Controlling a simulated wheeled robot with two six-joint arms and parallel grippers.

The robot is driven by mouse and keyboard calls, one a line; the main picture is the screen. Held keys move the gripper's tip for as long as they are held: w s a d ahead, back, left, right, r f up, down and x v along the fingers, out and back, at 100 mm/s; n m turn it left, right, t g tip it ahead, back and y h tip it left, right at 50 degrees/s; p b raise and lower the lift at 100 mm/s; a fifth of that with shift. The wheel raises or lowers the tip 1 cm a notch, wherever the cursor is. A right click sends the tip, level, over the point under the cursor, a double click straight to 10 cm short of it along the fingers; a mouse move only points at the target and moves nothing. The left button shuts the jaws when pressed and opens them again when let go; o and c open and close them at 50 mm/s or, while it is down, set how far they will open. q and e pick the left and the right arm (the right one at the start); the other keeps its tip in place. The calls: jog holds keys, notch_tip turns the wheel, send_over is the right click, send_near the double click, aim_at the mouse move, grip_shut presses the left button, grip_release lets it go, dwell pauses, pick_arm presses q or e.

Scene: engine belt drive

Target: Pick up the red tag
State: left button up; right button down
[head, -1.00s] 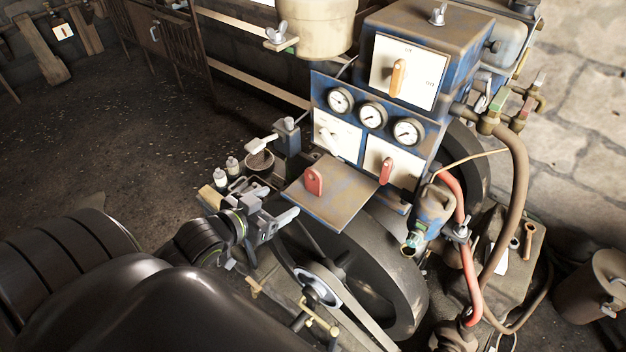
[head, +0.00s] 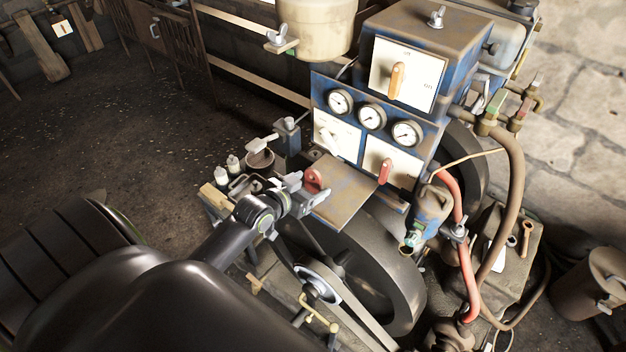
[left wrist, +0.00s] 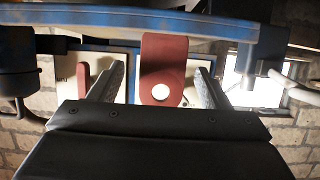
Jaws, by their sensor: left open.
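My right gripper is not in view.
The panel behind has three gauges (head: 372,117) and a red lever (head: 384,171). A big flywheel (head: 385,265) with a belt lies below the shelf. Small bottles (head: 227,170) and a cup stand left of it. Red and brown hoses (head: 519,190) hang at the right.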

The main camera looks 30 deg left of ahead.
aim_at(312, 183)
pick_arm(q)
jog(key=shift+p+x, duration=0.4)
jog(key=shift+x, duration=1.8)
jog(key=shift+a, duration=0.15)
jog(key=c, duration=1.1)
jog(key=shift+o, duration=0.2)
notch_tip(312, 183, up, 10)
jog(key=shift+b, duration=0.35)
